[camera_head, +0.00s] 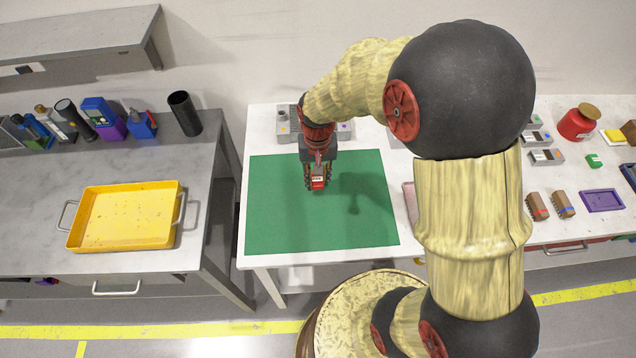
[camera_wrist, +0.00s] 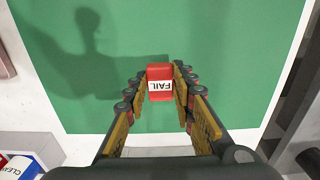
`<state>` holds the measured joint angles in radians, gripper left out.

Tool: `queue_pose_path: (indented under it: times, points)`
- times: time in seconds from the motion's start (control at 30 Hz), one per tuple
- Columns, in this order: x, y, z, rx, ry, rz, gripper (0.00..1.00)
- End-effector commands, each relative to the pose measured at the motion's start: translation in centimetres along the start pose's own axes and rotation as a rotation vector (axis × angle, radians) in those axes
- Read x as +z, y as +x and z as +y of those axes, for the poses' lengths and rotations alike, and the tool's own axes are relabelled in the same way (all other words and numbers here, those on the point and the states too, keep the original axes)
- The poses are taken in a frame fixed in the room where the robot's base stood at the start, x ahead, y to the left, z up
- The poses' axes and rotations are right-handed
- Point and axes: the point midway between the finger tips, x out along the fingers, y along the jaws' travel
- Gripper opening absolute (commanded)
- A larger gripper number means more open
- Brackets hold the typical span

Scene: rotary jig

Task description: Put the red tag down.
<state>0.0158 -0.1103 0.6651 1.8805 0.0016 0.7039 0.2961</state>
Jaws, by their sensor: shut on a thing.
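The red tag (camera_wrist: 160,75) has a white label that reads FAIL. It is held between the fingertips of my gripper (camera_wrist: 161,84) in the wrist view. In the head view the red tag (camera_head: 318,184) shows at the lower end of my gripper (camera_head: 318,176), over the green mat (camera_head: 280,225). The gripper is shut on the tag. A shadow of the arm falls on the mat to the right in the head view. I cannot tell whether the tag touches the mat or hangs above it.
The mat around the gripper is bare. A yellow tray (camera_head: 122,218) stands on the grey table at left. Grey boxes (camera_head: 283,122) stand behind the mat. Brown blocks (camera_head: 537,206), a purple tray (camera_head: 602,201) and a red jar (camera_head: 577,123) are at right.

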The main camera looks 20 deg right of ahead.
Motion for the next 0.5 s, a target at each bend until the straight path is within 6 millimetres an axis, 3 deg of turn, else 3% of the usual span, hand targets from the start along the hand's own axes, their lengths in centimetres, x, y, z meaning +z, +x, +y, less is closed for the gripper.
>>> queue_pose_path:
  times: [0.13, 0.5]
  points:
    - [0.1, 2.2, 0.1, 0.001, 0.001, -0.004, 0.04]
    - [0.1, 2.5, 0.1, 0.001, 0.001, -0.002, 0.04]
